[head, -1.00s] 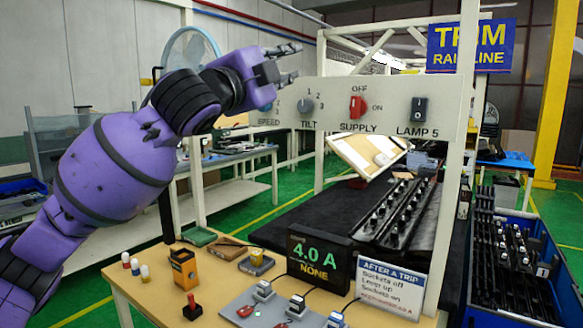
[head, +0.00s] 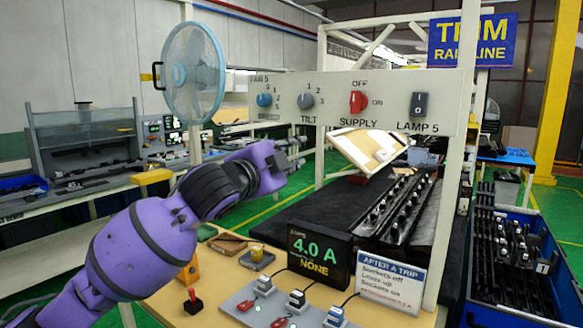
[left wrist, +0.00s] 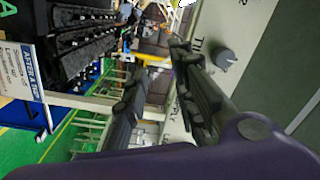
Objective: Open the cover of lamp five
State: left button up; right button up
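The lamp 5 switch (head: 419,105) is a small dark rocker at the right end of the cream control panel (head: 335,90). Whether a cover lies over it is too small to tell. My left gripper (head: 291,155) is below the panel's left half, under the tilt dial, well left of the lamp 5 switch. It is empty. In the left wrist view its two dark fingers (left wrist: 165,60) stand apart beside the tilted panel face, and lamp 5 cannot be made out. My right gripper is not in view.
The red supply knob (head: 358,102), tilt dial (head: 306,101) and blue speed dial (head: 264,99) share the panel. A fan (head: 193,73) stands at its left. Below are a display (head: 318,256), a sign (head: 389,284) and several plugs on the bench.

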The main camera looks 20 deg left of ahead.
pick_arm(q)
jog(key=shift+f, duration=1.25)
